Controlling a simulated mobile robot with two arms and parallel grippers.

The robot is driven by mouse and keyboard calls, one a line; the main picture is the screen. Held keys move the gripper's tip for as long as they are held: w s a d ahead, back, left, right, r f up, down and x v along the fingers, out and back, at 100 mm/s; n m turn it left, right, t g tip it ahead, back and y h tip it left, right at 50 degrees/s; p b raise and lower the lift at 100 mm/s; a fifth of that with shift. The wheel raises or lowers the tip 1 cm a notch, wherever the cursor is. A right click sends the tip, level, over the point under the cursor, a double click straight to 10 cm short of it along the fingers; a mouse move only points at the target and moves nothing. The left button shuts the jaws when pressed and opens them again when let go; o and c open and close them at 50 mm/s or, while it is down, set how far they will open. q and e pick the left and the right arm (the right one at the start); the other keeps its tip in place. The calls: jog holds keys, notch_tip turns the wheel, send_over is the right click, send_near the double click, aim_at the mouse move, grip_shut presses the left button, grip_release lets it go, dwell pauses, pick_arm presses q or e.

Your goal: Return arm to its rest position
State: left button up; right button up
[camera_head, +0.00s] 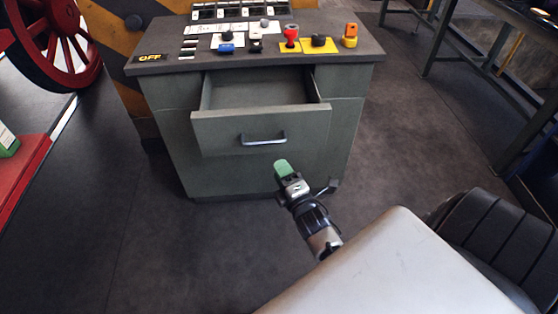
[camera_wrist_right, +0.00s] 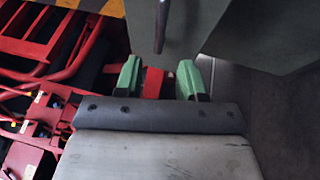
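My right gripper (camera_head: 284,170) is in front of the grey-green cabinet (camera_head: 228,174), below the handle (camera_head: 263,138) of its pulled-out drawer (camera_head: 270,122). It appears apart from the handle. In the right wrist view its two green fingers (camera_wrist_right: 158,80) stand apart with a gap between them. A red patch shows in that gap, and I see no clear sign that it is held. The drawer is open, and the visible part of its inside looks empty. My left gripper is not in view.
The cabinet top (camera_head: 185,66) carries several switches and buttons, with an OFF label at left. A red wheel (camera_head: 55,45) and a red platform (camera_head: 22,180) are at left. Metal tables (camera_head: 470,40) stand at right. Dark floor (camera_head: 410,125) is open right of the cabinet.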

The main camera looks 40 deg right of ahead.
jog(key=s+a+f+m+g+y+p, duration=0.1)
jog(key=s+a+f+m+g, duration=0.3)
jog(key=f, duration=0.5)
jog(key=s+a+f+m+g+p, duration=0.1)
jog(key=s+f+m+g, duration=0.15)
jog(key=s+f, duration=0.45)
jog(key=s+a+f+m+g+y+p, duration=0.1)
jog(key=s+a+f+m+g, duration=0.2)
jog(key=f, duration=0.8)
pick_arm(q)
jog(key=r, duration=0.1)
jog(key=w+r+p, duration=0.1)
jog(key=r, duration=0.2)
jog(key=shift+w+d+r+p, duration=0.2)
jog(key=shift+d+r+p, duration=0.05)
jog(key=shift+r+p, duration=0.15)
pick_arm(e)
jog(key=s+f+m+g, duration=0.2)
jog(key=s+f+g, duration=0.2)
jog(key=s, duration=0.8)
jog(key=s+f+m+g, duration=0.3)
jog(key=s+f+g, duration=0.2)
jog(key=s, duration=0.8)
jog(key=shift+s+a+f, duration=0.15)
jog(key=shift+s+f, duration=0.15)
jog(key=shift+f, duration=0.45)
